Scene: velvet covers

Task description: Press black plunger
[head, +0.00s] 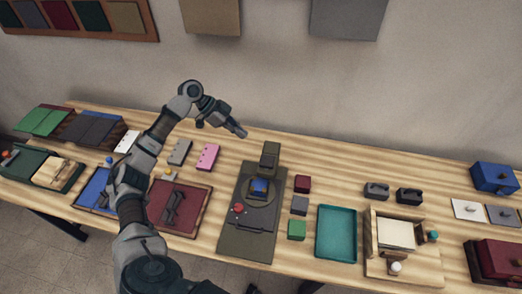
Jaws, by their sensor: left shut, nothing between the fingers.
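A dark board (236,240) lies on the table near the middle, with a red knob (238,208) and a blue block (259,188) on it. A dark upright block (270,157) stands at its back end. It may be the black plunger, but I cannot tell for sure. My left gripper (240,132) is shut and empty. In the picture it is just left of and above the upright block, apart from it. My right gripper is out of view.
Small red, grey and green blocks (297,229) sit right of the board, beside a teal tray (336,232). A maroon tray (196,225) lies left, near my left arm. A pink block (207,157) lies behind it. Bare table (340,170) shows at the back right.

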